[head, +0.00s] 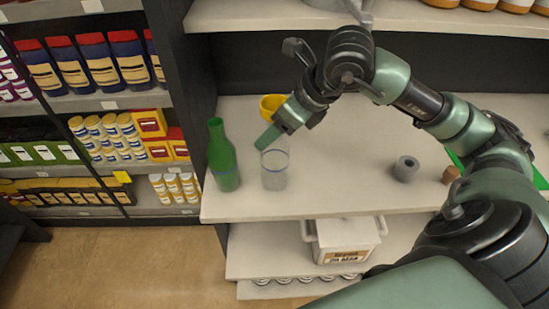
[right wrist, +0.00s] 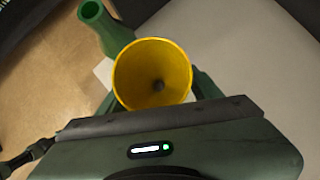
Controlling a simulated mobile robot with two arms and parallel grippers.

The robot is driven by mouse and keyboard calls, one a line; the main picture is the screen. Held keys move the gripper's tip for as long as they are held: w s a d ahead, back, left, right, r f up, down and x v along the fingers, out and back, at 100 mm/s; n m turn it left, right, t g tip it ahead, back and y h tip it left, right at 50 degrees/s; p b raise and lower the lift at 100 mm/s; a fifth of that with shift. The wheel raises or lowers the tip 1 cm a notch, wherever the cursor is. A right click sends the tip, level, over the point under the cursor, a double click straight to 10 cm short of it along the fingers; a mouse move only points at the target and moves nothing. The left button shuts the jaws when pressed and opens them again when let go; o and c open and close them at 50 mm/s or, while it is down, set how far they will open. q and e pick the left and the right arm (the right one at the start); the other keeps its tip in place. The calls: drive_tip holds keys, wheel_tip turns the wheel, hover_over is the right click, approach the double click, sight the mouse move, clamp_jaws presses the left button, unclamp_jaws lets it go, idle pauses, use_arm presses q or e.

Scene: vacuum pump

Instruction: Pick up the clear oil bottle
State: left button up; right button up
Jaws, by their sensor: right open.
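The clear bottle (head: 274,172) stands upright on the white shelf; its upper part is hidden behind my right gripper. A yellow funnel (head: 272,102) shows just above and behind the gripper, mouth up. It appears to sit over the bottle, but the join is hidden. My right gripper (head: 270,138) is open at the height of the bottle's upper part; I cannot tell whether it touches. In the right wrist view the funnel (right wrist: 152,75) fills the space in front of the palm, between the green fingers, and the clear bottle cannot be made out. My left gripper is out of view.
A green bottle (head: 223,158) stands close to the left of the clear bottle, near the shelf's left end. A grey ring (head: 405,169) and a brown piece (head: 451,174) lie to the right. The shelf (head: 335,180) between is clear. A white bin (head: 345,240) is below.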

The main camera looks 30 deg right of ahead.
drive_tip(key=shift+s, duration=0.1)
clamp_jaws()
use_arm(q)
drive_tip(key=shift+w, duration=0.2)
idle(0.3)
